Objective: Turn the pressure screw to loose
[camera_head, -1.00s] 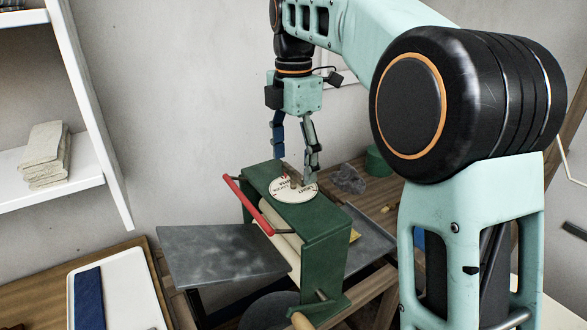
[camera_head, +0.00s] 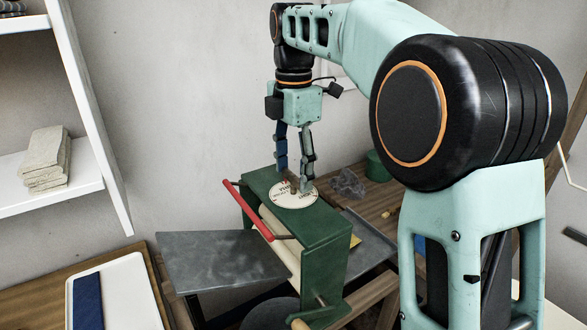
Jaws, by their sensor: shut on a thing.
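The pressure screw (camera_head: 293,186) is a small brownish post standing at the middle of a round, cream, lettered dial (camera_head: 282,199). The dial lies on top of a green press frame (camera_head: 321,228). My gripper (camera_head: 295,180) points down over the dial, with one finger on each side of the screw. It is shut on the screw, though the fingertips hide part of it. The dial's lettering is too small to read surely, and the screw's pointing direction is unclear.
A red-handled lever (camera_head: 250,212) and a pale roller (camera_head: 277,236) are on the press's left side. A grey plate (camera_head: 215,260) juts out left. A green tin (camera_head: 377,166) and a crumpled grey cloth (camera_head: 347,184) lie behind. A white tray (camera_head: 125,285) is at lower left.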

